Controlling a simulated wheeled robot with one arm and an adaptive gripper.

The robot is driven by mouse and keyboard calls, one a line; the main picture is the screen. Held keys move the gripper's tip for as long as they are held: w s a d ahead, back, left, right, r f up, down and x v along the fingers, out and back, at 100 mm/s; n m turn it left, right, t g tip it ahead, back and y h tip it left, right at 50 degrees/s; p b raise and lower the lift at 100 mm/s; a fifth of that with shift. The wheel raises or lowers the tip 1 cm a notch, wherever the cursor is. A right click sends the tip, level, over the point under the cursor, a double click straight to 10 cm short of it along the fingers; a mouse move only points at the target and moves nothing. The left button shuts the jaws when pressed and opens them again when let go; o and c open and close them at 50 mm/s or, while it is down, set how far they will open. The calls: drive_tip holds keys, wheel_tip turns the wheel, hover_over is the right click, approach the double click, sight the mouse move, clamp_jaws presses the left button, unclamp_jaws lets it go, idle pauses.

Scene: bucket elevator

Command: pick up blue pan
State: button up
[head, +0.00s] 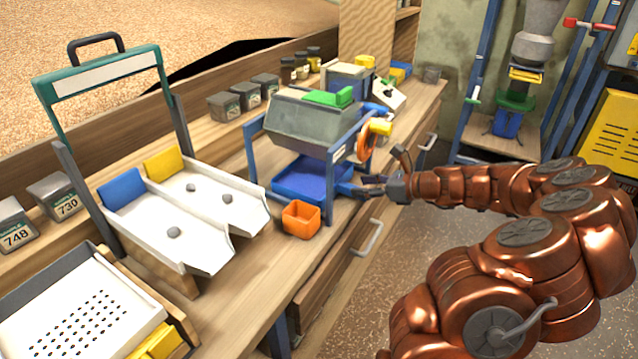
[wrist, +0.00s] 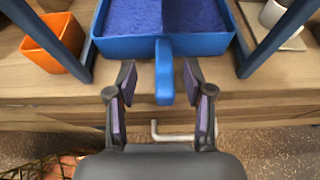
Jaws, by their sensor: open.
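The blue pan (head: 306,180) sits on the wooden bench under the grey hopper, between the blue legs of its stand. In the wrist view the pan (wrist: 205,45) shows at the top, with its blue handle (wrist: 164,72) pointing toward me over the bench edge. My gripper (wrist: 160,82) is open, with one finger on each side of the handle and a gap on both sides. In the head view my gripper (head: 372,186) is at the pan's right end, by the bench's front edge. The far part of the pan is cut off in the wrist view.
An orange bin (head: 301,220) stands just left of the pan. The blue stand's legs (head: 331,200) flank it, with the grey hopper (head: 305,122) above. A drawer handle (head: 367,238) juts out below the bench edge. White chutes (head: 190,205) stand farther left.

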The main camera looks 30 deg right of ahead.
sight(349, 185)
drive_tip(key=shift+d+f+x, duration=0.15)
drive_tip(key=shift+x, duration=1.15)
drive_tip(key=shift+d+f+x, duration=0.1)
drive_tip(key=shift+x, duration=1.2)
drive_tip(key=shift+c, duration=0.2)
clamp_jaws()
